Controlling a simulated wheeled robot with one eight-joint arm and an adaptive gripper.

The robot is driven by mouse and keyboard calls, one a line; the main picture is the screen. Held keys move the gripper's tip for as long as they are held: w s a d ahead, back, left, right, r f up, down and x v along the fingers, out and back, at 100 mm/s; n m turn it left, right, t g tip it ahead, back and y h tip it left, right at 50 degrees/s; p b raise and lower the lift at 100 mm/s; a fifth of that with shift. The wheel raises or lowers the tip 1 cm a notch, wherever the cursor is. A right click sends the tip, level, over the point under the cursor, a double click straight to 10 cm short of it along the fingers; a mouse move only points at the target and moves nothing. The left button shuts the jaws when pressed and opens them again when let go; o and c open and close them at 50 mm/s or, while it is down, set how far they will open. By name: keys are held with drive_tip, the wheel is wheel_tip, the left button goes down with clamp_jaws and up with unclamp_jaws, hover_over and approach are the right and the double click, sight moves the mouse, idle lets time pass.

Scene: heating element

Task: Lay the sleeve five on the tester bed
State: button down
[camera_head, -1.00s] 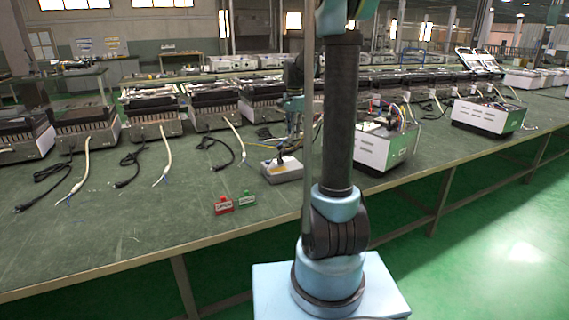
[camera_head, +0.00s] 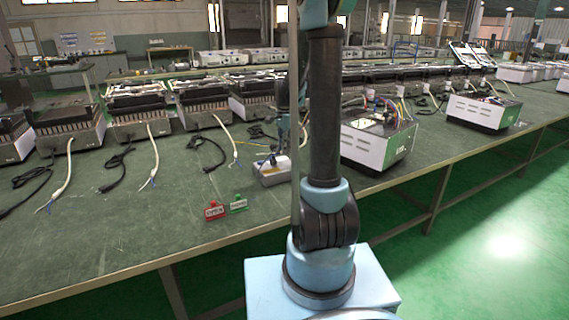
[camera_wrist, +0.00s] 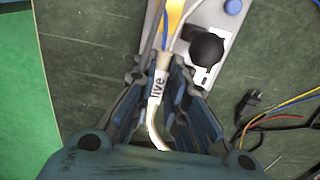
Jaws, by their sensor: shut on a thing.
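The tester is a pale grey box with a blue button and a black round part. It also shows on the bench in the head view (camera_head: 270,174), partly hidden by my arm. The sleeve's end is over or beside the tester; contact is unclear.
A red sign (camera_head: 214,211) and a green sign (camera_head: 238,203) stand near the bench's front edge. A white-sided heater unit (camera_head: 378,142) with exposed wires stands right of the tester. A black plug (camera_wrist: 247,103) and loose wires lie nearby.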

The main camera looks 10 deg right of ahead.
sight(285, 167)
drive_tip(key=shift+f, duration=3.4)
drive_tip(key=c, duration=1.9)
unclamp_jaws()
drive_tip(key=shift+f, duration=0.1)
